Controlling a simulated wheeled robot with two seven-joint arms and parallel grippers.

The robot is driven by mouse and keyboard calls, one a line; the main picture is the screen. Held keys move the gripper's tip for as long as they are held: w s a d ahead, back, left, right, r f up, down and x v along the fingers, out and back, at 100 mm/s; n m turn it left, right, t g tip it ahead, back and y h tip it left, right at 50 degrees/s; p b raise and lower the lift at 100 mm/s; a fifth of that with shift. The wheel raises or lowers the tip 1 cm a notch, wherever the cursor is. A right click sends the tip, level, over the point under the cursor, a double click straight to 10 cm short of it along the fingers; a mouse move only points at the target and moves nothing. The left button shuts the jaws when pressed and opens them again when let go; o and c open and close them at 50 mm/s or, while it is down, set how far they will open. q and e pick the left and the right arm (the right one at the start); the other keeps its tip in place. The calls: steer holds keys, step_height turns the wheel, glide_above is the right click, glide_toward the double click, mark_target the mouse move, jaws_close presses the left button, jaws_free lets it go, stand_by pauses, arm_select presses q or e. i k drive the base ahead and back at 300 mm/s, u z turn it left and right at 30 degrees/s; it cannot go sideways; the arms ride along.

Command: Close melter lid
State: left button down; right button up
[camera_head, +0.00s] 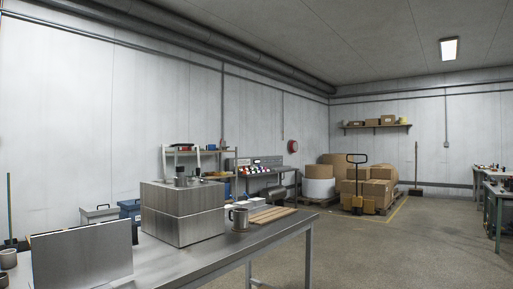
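A flat grey metal panel (82,256) stands upright at the lower left, close to me. It looks like a raised lid, but its lower edge and whatever it joins are cut off or hidden. A boxy steel unit (183,222) stands behind it on the metal table (215,262), with a seam around its side and small fittings on top. I cannot tell for certain which of these belongs to the melter. Neither of my grippers is in view.
A metal mug (240,219) and wooden slats (270,214) lie right of the steel unit. A small cup (8,259) is at the left edge. Open floor (400,245) lies right of the table. Pallets with boxes (378,190) stand at the back.

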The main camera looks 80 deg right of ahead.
mark_target(185, 162)
steer(key=z, duration=2.6)
steer(key=i, duration=1.6)
